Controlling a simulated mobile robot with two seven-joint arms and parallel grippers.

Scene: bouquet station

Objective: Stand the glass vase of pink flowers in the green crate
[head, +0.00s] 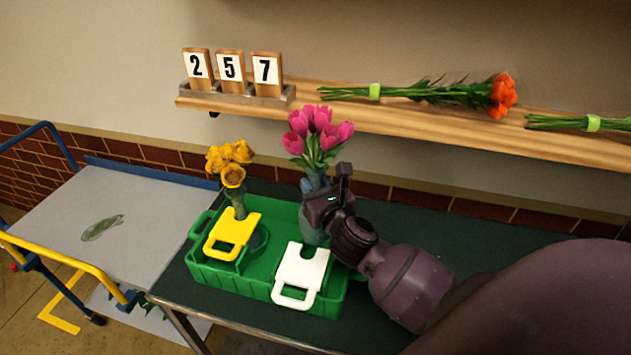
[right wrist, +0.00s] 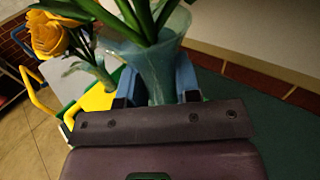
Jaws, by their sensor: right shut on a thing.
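The glass vase of pink flowers (head: 314,232) is upright at the back right of the green crate (head: 228,284), behind the white tag. My right gripper (head: 318,203) is shut on the vase below its flared rim. In the right wrist view the pale blue glass (right wrist: 158,68) is between the two fingers (right wrist: 157,88), with green stems rising from it. The white tag and crate wall hide the vase's foot, so I cannot tell whether it rests on the crate floor. My left gripper is not in view.
A vase of yellow flowers (head: 258,237) stands in the crate's left part, behind a yellow tag (head: 232,233). A white tag (head: 300,272) is at the right front. The dark green table (head: 440,232) is clear behind my arm. A wooden shelf (head: 430,118) runs above.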

